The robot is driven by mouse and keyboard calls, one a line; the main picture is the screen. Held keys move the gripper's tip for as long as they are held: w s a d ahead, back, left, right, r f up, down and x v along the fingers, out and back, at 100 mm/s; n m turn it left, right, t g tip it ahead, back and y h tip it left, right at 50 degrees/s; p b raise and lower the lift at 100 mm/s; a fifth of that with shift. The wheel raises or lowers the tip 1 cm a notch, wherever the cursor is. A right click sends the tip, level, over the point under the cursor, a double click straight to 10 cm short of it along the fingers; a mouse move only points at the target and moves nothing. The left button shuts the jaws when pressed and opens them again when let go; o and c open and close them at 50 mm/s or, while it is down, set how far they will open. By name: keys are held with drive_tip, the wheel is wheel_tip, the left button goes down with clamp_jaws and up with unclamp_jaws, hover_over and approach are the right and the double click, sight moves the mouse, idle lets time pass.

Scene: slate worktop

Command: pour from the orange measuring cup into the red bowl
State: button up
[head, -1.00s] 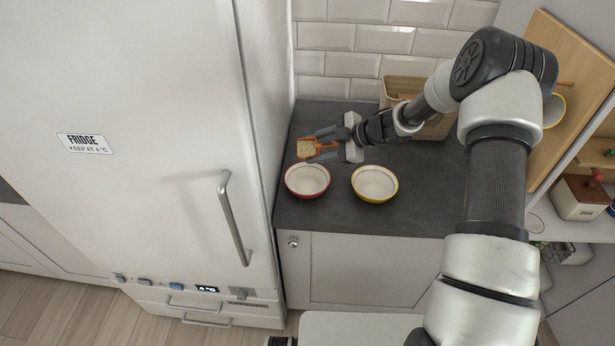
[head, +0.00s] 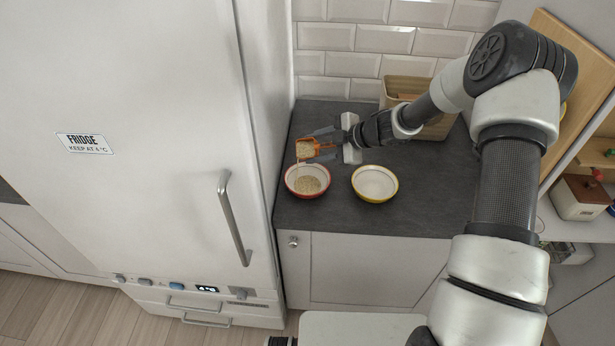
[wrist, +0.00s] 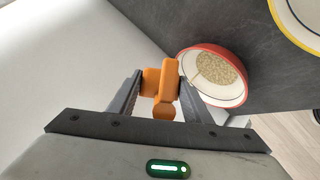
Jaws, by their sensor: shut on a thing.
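The orange measuring cup (head: 305,149) is in my gripper (head: 322,145), whose fingers are shut on it. The cup is tilted over the back edge of the red bowl, and tan grains show in it. A thin stream of grains falls from the cup to the bowl. The red bowl (head: 291,190), white inside, stands on the worktop beside the fridge and holds a patch of tan grains. In the wrist view the cup's orange handle (wrist: 160,82) is between the fingers, and the red bowl (wrist: 196,56) with grains is beyond it to the right.
A yellow-rimmed bowl (head: 375,184) that looks empty stands right of the red bowl. The fridge (head: 150,150) walls off the left. A wooden box (head: 400,88) stands at the back by the tiles. The slate worktop (head: 425,195) is clear at the right.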

drive_tip(key=shift+r+n+t+h+b, duration=0.15)
drive_tip(key=shift+n+t+h+b, duration=0.35)
drive_tip(key=shift+n+t+b, duration=0.15)
idle(1.3)
drive_tip(key=shift+r+t+p, duration=0.1)
drive_tip(key=shift+t+p, duration=0.25)
drive_tip(key=shift+p, duration=0.4)
drive_tip(key=shift+a+n, duration=0.1)
drive_tip(key=shift+n, duration=0.25)
drive_tip(key=shift+w+n+t+h+b, duration=0.1)
drive_tip(key=shift+n+t+h+b, duration=0.2)
drive_tip(key=shift+t+h+b, duration=0.25)
idle(0.3)
drive_tip(key=shift+f+b, duration=0.25)
drive_tip(key=shift+b, duration=0.2)
drive_tip(key=shift+n+t+b, duration=0.3)
drive_tip(key=shift+t+b, duration=0.05)
drive_tip(key=shift+b, duration=1.8)
drive_tip(key=b, duration=0.3)
drive_tip(key=s+t+b, duration=0.1)
drive_tip(key=b, duration=0.3)
drive_tip(key=shift+s+a+n, duration=0.1)
drive_tip(key=shift+a+n, duration=0.15)
drive_tip(key=shift+n, duration=0.15)
drive_tip(key=shift+f+n+t+h+b, duration=0.15)
drive_tip(key=shift+n+t+h+b, duration=0.55)
drive_tip(key=shift+b, duration=3.9)
